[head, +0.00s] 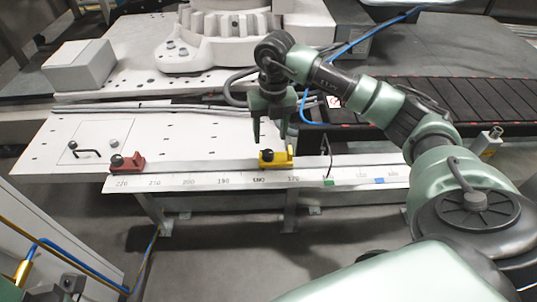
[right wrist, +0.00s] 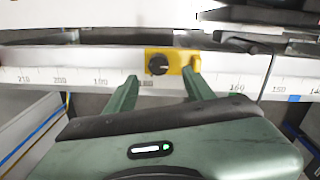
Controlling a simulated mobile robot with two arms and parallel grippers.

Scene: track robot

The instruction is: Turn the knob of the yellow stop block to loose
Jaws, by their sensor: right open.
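The yellow stop block (head: 283,158) sits on the white scale rail (head: 218,180), near the 180 mark. Its round black knob (head: 267,153) is on the block's left part, facing me. In the right wrist view the yellow block (right wrist: 187,58) is at the top centre, and the knob (right wrist: 158,65) shows a pale pointer mark whose setting I cannot read surely. My right gripper (head: 270,138) is open and points down, just above the block. In the right wrist view its fingers (right wrist: 160,77) are spread either side of the knob, apart from it. My left gripper is not seen.
A red stop block (head: 128,163) with a black knob sits further left on the rail. A black handle (head: 86,152) lies on the perforated white plate. A thin dark rod (head: 328,155) stands right of the yellow block. A dark roller conveyor (head: 460,98) is at the right.

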